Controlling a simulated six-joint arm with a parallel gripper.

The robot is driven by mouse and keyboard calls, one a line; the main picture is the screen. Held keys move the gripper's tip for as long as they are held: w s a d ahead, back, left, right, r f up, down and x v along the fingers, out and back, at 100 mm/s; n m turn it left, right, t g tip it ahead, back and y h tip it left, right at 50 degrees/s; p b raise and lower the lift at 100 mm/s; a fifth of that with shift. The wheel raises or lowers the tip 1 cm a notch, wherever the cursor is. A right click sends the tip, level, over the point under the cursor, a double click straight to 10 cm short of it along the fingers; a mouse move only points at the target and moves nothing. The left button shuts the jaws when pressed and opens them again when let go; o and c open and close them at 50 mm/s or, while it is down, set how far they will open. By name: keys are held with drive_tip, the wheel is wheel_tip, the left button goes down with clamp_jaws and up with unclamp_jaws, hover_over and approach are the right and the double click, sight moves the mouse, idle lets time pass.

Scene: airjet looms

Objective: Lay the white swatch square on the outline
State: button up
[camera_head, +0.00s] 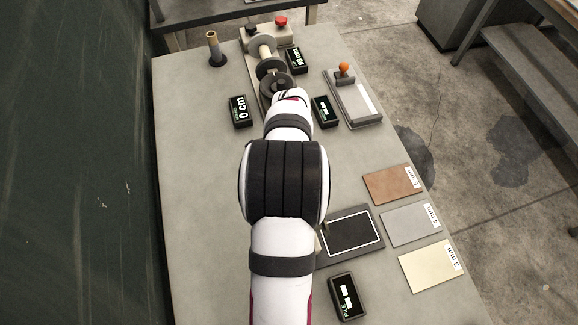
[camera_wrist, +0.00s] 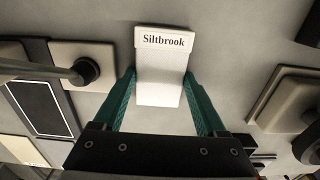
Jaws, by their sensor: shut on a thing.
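A white swatch piece (camera_wrist: 160,85) with a label reading "Siltbrook" sits between the green fingers of my gripper (camera_wrist: 160,74) in the wrist view. The fingers are shut on its two sides. The outline is a white rectangle on a dark plate (camera_head: 351,232), right of my arm in the head view. It also shows at the left of the wrist view (camera_wrist: 40,106), apart from the held piece. The arm hides my gripper and the swatch in the head view.
A beige base with a black knob and a bar (camera_wrist: 84,68) lies between gripper and outline in the wrist view. Brown (camera_head: 390,184), grey (camera_head: 408,226) and cream (camera_head: 428,267) sample cards lie at right. A black display (camera_head: 346,297) stands near the plate. The table's left side is clear.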

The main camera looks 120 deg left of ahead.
drive_tip(key=shift+r, duration=0.5)
wheel_tip(320, 180, up, 3)
drive_tip(key=shift+f, duration=0.1)
drive_tip(key=w+d+r+m, duration=0.1)
drive_tip(key=w+r, duration=0.3)
drive_tip(key=w, duration=0.6)
drive_tip(key=w+r, duration=0.4)
drive_tip(key=w, duration=0.6)
drive_tip(key=w+d+r+m, duration=0.1)
drive_tip(key=w+r, duration=0.3)
drive_tip(key=w, duration=0.6)
drive_tip(key=w+d+r+m, duration=0.1)
drive_tip(key=w+d+r, duration=0.1)
drive_tip(key=w+d, duration=0.45)
drive_tip(key=w+d+r+m, duration=0.1)
drive_tip(key=w+d+r, duration=0.15)
drive_tip(key=w, duration=0.75)
drive_tip(key=w+d+r+m, duration=0.1)
drive_tip(key=w+d+r, duration=0.1)
drive_tip(key=w+d, duration=0.5)
drive_tip(key=w+d+r+m, duration=0.2)
drive_tip(key=d+r, duration=0.1)
drive_tip(key=d, duration=0.7)
drive_tip(key=d+r+m, duration=0.1)
drive_tip(key=d+r, duration=0.2)
drive_tip(key=d, duration=1.2)
drive_tip(key=shift+w+d+m, duration=0.25)
drive_tip(key=shift+w+m, duration=0.05)
drive_tip(key=shift+m, duration=0.1)
